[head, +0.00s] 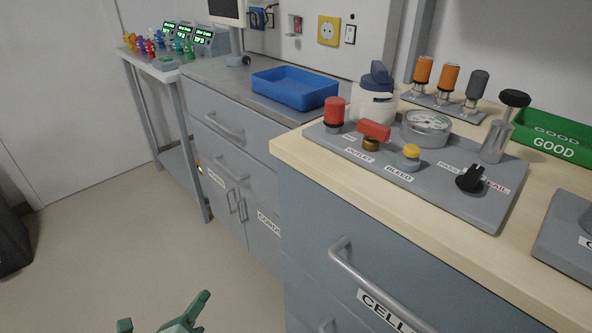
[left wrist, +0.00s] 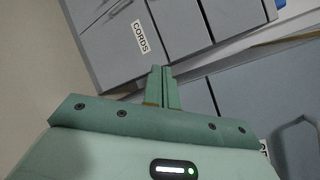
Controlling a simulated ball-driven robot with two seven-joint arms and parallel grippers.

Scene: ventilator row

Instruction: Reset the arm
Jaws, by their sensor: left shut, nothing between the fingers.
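My left gripper (head: 201,298) shows at the bottom edge of the head view, low over the floor and in front of the cabinets. In the left wrist view its two green fingers (left wrist: 161,75) stand side by side, shut, with nothing between them. The fingers point toward the grey cabinet doors, near the one labelled CORDS (left wrist: 140,37). Most of the left arm is outside the head view. My right gripper is in neither view.
A wood-topped counter (head: 290,146) over grey drawers stands at right, bearing a grey panel (head: 440,187) with a gauge and knobs. A blue tray (head: 295,88) sits on the lower counter behind. A green GOOD bin (head: 555,137) is at far right.

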